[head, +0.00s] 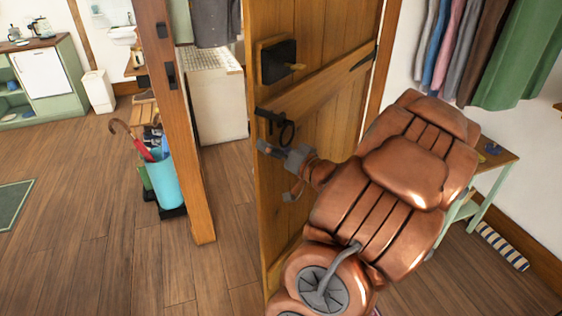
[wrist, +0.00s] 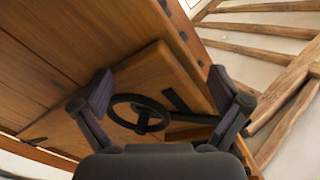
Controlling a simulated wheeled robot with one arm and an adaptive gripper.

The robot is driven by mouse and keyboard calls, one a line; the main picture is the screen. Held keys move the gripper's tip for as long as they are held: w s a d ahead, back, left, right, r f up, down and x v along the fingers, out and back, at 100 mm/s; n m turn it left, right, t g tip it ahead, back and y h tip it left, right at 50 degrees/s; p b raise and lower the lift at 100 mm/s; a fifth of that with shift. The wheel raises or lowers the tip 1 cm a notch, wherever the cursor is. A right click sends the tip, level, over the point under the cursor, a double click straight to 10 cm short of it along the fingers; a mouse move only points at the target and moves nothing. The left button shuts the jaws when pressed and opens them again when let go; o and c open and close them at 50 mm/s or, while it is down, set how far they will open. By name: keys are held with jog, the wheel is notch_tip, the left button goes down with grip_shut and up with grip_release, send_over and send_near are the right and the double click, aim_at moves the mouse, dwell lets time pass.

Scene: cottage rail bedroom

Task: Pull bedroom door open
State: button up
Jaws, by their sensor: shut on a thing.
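The plank bedroom door (head: 320,95) stands ajar, its free edge swung clear of the wooden post at left. A black ring handle (head: 286,132) hangs on its cross board below a dark lock box (head: 279,61). My gripper (head: 277,172) is at the door just below the ring, near the free edge. In the wrist view the ring (wrist: 139,113) lies between my two spread fingers (wrist: 165,92), and the right finger is at the door's edge. My gripper is shut on the door; the exact contact is hard to see.
The doorway post (head: 178,120) stands left of the door, with a blue umbrella bin (head: 172,181) behind it. A small green-legged table (head: 480,185) and a striped roll (head: 502,246) are at right.

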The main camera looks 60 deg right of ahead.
jog(key=shift+s+a+r+b, duration=0.1)
jog(key=shift+s+r+b, duration=0.3)
jog(key=shift+b, duration=1.7)
jog(key=shift+s+a+f+b, duration=0.2)
jog(key=shift+s+a+b, duration=0.5)
jog(key=shift+b, duration=1.65)
jog(key=shift+s+a+f+b, duration=0.1)
jog(key=shift+s+a+b, duration=0.05)
jog(key=shift+s+a, duration=0.4)
jog(key=shift+s+a+b, duration=0.15)
jog(key=shift+s+a, duration=0.15)
jog(key=shift+s, duration=0.4)
